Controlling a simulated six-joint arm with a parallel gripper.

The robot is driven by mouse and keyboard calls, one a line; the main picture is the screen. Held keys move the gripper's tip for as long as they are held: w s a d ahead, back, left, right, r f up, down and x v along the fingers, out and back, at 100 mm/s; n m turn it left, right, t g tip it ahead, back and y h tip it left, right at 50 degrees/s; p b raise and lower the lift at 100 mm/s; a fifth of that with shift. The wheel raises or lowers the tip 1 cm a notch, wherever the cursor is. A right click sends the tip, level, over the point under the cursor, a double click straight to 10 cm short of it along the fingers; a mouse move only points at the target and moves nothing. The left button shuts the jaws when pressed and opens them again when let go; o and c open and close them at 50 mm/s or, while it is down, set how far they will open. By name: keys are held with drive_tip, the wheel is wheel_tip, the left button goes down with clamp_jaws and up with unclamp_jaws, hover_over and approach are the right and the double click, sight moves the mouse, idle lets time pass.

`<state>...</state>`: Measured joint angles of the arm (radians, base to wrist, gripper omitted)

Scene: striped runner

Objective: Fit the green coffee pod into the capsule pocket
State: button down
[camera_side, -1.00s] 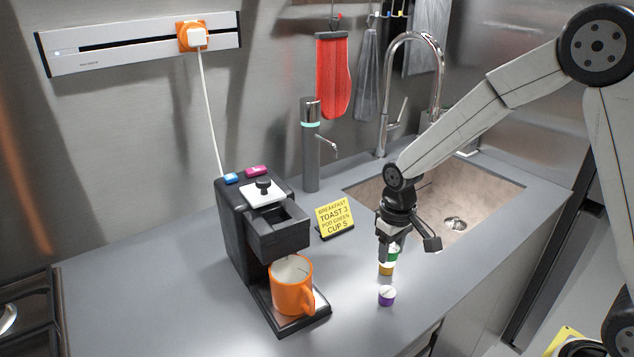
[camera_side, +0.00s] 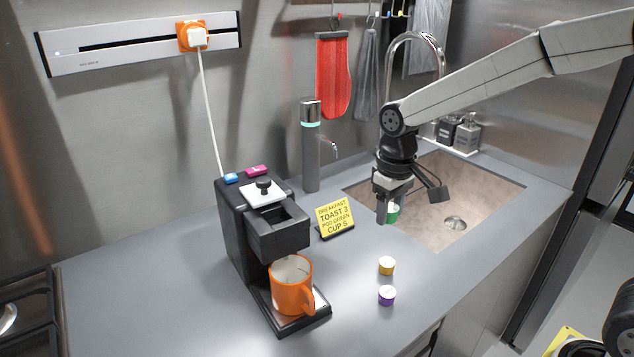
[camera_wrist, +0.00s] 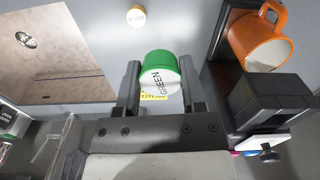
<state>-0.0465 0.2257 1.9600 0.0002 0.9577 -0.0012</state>
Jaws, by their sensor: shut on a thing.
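The green coffee pod (camera_wrist: 160,74) is held between the two fingers of my gripper (camera_wrist: 160,88), its white lid marked GREEN facing the wrist camera. In the side view the pod (camera_side: 393,212) shows partly behind a finger. My gripper (camera_side: 388,208) is shut on it, above the counter near the sink's front left edge. The black coffee machine (camera_side: 237,228) stands to the left, apart from the gripper. Its open pod drawer (camera_side: 281,238) sticks out above the mug; the inside of the capsule pocket is not clearly visible.
A gold pod (camera_side: 387,266) and a purple pod (camera_side: 387,295) stand on the counter below my gripper. A yellow sign (camera_side: 334,217) stands between machine and gripper. An orange mug (camera_side: 291,290) sits under the drawer. The sink (camera_side: 480,205) is at right.

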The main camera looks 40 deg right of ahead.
drive_tip(key=s+a+n, duration=0.3)
drive_tip(key=a+n, duration=0.3)
drive_tip(key=a, duration=1.7)
drive_tip(key=shift+n, duration=0.3)
drive_tip(key=shift+s+a+f, duration=0.1)
drive_tip(key=shift+a+f, duration=0.05)
drive_tip(key=shift+f, duration=1.15)
drive_tip(key=shift+a+f, duration=0.1)
drive_tip(key=shift+f, duration=1.15)
drive_tip(key=w+a+f, duration=0.2)
drive_tip(key=w+f, duration=0.1)
drive_tip(key=w+a+f, duration=0.2)
drive_tip(key=w, duration=0.2)
drive_tip(key=w+a+f, duration=0.2)
drive_tip(key=w+f, duration=0.1)
drive_tip(key=w, duration=0.1)
drive_tip(key=shift+w+f, duration=0.15)
drive_tip(key=shift+f, duration=0.15)
drive_tip(key=shift+w+a+f, duration=0.2)
drive_tip(key=shift+w+f, duration=0.1)
drive_tip(key=shift+f, duration=0.05)
